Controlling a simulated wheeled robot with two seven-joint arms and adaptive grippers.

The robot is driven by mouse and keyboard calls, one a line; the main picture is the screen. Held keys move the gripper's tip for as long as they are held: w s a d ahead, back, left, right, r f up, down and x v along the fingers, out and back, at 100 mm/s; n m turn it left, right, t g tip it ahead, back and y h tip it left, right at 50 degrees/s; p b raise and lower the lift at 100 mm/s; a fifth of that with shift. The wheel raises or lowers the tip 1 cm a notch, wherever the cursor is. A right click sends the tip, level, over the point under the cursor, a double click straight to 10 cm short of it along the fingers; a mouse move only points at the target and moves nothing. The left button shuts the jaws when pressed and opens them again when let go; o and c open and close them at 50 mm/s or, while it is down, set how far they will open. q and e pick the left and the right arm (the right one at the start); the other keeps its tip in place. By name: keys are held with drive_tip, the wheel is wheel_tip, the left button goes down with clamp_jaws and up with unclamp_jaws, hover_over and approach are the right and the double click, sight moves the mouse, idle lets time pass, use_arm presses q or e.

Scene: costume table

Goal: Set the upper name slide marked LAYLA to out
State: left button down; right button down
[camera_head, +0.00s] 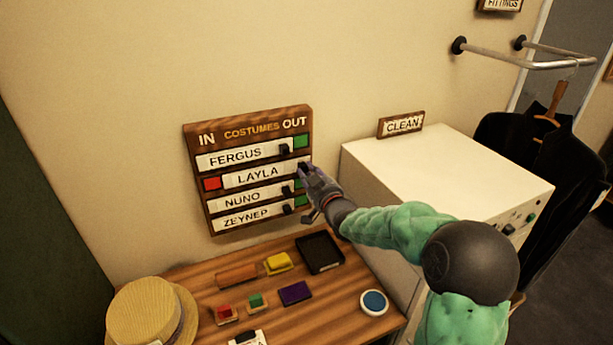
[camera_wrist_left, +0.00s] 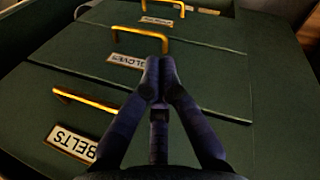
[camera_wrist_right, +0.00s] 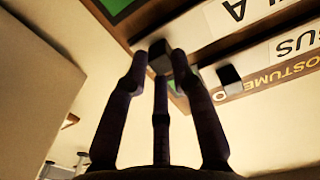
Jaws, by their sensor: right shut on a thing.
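The LAYLA slide (camera_head: 258,177) is a white name strip in the second row of the wooden in/out board (camera_head: 205,131) on the wall. It lies towards the OUT side, with a red square (camera_head: 212,184) bare at its left. My right gripper (camera_head: 307,171) is at the strip's right end, shut on its small black knob. In the right wrist view the knob (camera_wrist_right: 159,56) sits between the fingertips. My left gripper (camera_wrist_left: 156,68) is shut and empty in front of green drawers, outside the head view.
The FERGUS (camera_head: 235,157), NUNO (camera_head: 242,199) and ZEYNEP (camera_head: 245,217) slides show green at their right ends. Below are a wooden table (camera_head: 328,310) with small coloured items and a straw hat (camera_head: 142,309). A white cabinet (camera_head: 430,165) stands at right.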

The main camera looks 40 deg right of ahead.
drive_tip(key=c, duration=1.1)
unclamp_jaws()
drive_tip(key=shift+d+r, duration=0.15)
drive_tip(key=shift+r, duration=0.15)
drive_tip(key=shift+f, duration=0.15)
drive_tip(key=v, duration=1.2)
